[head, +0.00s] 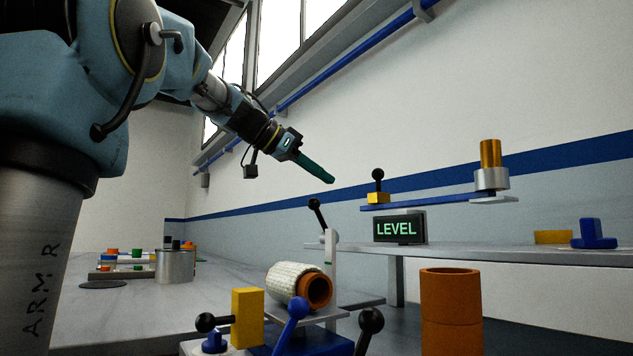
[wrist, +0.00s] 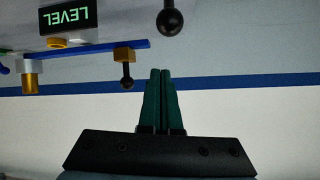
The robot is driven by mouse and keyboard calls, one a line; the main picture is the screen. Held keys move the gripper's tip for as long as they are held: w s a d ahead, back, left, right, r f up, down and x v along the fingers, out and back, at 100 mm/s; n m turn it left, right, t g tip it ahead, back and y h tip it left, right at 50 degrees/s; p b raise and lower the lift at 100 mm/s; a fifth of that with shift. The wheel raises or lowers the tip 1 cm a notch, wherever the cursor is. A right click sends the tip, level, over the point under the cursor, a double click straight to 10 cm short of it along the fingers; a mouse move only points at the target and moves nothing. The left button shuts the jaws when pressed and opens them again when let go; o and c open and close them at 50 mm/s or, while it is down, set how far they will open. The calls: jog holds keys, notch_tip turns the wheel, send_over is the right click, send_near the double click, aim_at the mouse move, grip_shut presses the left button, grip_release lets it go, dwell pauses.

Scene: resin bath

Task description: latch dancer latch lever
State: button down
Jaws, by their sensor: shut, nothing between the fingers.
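My gripper (head: 331,180) is shut and empty, its green fingers held together in the air and tilted down to the right. It also shows in the wrist view (wrist: 160,72). A lever with a black ball knob (head: 313,203) stands tilted at the shelf's left end, below my fingertips; its knob shows in the wrist view (wrist: 170,22), apart from the fingers. A blue bar (head: 425,201) carries a yellow block (head: 377,197) with a black ball knob (head: 378,174) on top, right of my gripper. I cannot tell for sure which of these levers is the dancer latch lever.
A LEVEL sign (head: 399,228) stands under the bar on the shelf (head: 460,252). A metal weight with a gold cylinder (head: 491,153) sits at the bar's right end. Below are a white roll (head: 290,280), a blue lever (head: 292,311) and an orange cylinder (head: 450,310).

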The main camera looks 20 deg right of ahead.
jog(key=v, duration=0.9)
jog(key=shift+a+f, duration=0.3)
jog(key=shift+f, duration=0.05)
